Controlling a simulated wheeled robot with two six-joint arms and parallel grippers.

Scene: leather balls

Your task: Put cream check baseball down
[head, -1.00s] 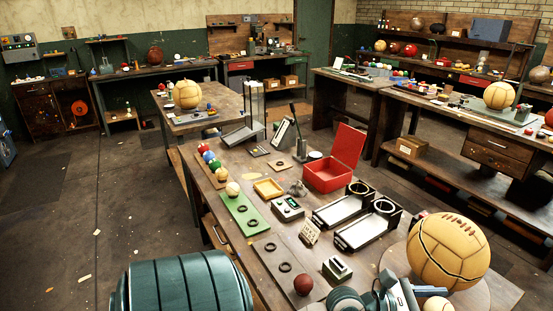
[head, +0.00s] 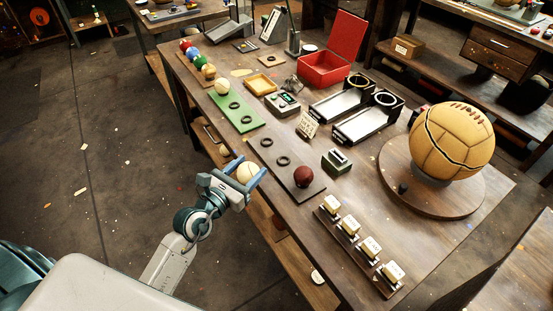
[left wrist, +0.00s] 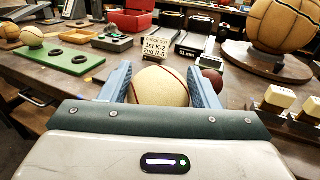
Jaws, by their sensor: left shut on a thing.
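A cream ball (head: 247,172) with a thin red seam line is held between the blue fingers of my left gripper (head: 246,169). The ball also shows in the left wrist view (left wrist: 160,88), between both fingers; no check pattern can be made out. The gripper is at the near left edge of the workbench (head: 345,192), beside a dark board (head: 272,158) with two black rings and a dark red ball (head: 303,176). A green board (head: 243,118) behind it has two black rings and another cream ball (head: 222,87). My right gripper is not in view.
A large tan ball (head: 452,140) stands on a round wooden base (head: 398,178) at the right. A rack of labelled blocks (head: 350,228) lies at the near right. A small grey device (head: 336,161) and a card sign (head: 307,125) stand behind the dark red ball.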

